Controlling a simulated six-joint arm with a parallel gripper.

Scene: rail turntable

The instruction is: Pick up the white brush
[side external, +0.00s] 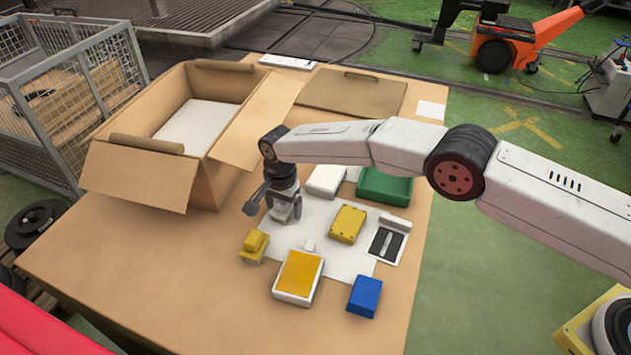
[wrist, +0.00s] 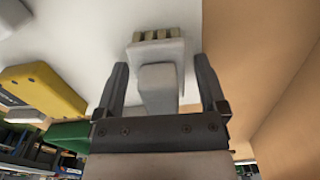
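The white brush (wrist: 158,82) is in the wrist view, with a pale handle toward me and a wider head with tan bristle blocks at its far end. My gripper (wrist: 160,62) has one finger on each side of it, with gaps showing between the fingers and the handle. The fingers look open and not closed on it. In the side view my gripper (side external: 285,212) points down low over the white sheet (side external: 318,212), near its left edge. There the brush is mostly hidden by the gripper.
A yellow box (side external: 347,224), a yellow-topped white tray (side external: 298,277), a small yellow object (side external: 254,246), a blue box (side external: 364,296) and a green bin (side external: 385,187) stand nearby. A large open cardboard box (side external: 150,190) is at left. The front left of the table is clear.

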